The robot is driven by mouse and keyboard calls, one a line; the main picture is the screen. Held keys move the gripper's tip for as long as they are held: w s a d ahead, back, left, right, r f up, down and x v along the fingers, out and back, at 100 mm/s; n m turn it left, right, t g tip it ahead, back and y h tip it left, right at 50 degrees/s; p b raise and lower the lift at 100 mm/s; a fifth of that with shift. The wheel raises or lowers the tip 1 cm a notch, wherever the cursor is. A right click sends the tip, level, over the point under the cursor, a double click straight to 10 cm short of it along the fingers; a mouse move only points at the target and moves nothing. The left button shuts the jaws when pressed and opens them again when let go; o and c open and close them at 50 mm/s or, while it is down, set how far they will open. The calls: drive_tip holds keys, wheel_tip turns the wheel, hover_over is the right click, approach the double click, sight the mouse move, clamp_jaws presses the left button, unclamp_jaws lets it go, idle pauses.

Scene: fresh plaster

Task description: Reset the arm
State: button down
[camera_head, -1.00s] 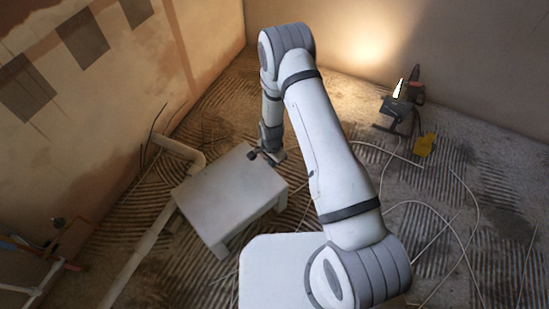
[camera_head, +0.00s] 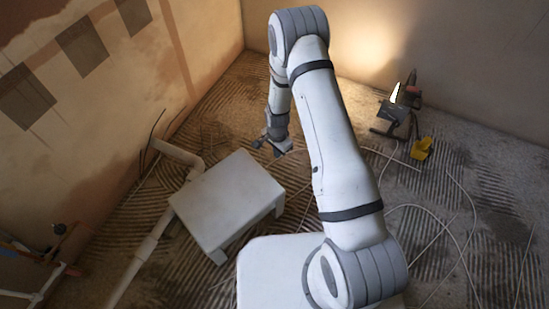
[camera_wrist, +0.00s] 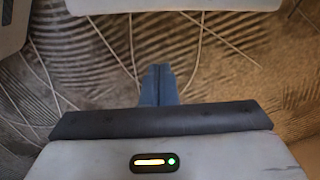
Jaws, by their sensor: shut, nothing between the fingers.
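My gripper (camera_head: 268,148) hangs at the end of my arm, just past the far right corner of a low white table (camera_head: 226,200) in the head view. In the wrist view my gripper's fingers (camera_wrist: 159,82) are together, with nothing between them, above the ridged floor. A pale slab edge shows at the top of the wrist view. My arm reaches up from the lower right and bends down at its elbow.
A lit work lamp (camera_head: 393,108) stands on the floor at the back right, with a yellow object (camera_head: 421,148) beside it. Thin cables (camera_head: 455,215) lie on the right floor. White pipes (camera_head: 150,240) run along the left wall. The table top is bare.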

drive_tip(key=shift+r+p, duration=0.35)
drive_tip(key=shift+r, duration=1.45)
drive_tip(key=s+d+r+n+t+p, duration=0.2)
drive_tip(key=r+p, duration=0.5)
drive_tip(key=r, duration=1.3)
drive_tip(key=s+d+r+n+g+p, duration=0.2)
drive_tip(key=r+p, duration=0.5)
drive_tip(key=r, duration=1.3)
drive_tip(key=s+d+r+n+t+p, duration=0.1)
drive_tip(key=s+d+r+n+p, duration=0.2)
drive_tip(key=s+r+p, duration=0.3)
drive_tip(key=s+d+r+n+t+p, duration=0.1)
drive_tip(key=s+d+r+n+p, duration=0.1)
drive_tip(key=s+r+p, duration=0.5)
drive_tip(key=s+r, duration=0.3)
drive_tip(key=r, duration=0.4)
drive_tip(key=s+d+r, duration=0.1)
drive_tip(key=s+r, duration=0.2)
drive_tip(key=r, duration=0.5)
drive_tip(key=shift+s+r+n+t, duration=0.15)
drive_tip(key=shift+s+n+t, duration=0.15)
drive_tip(key=shift+s+n, duration=0.1)
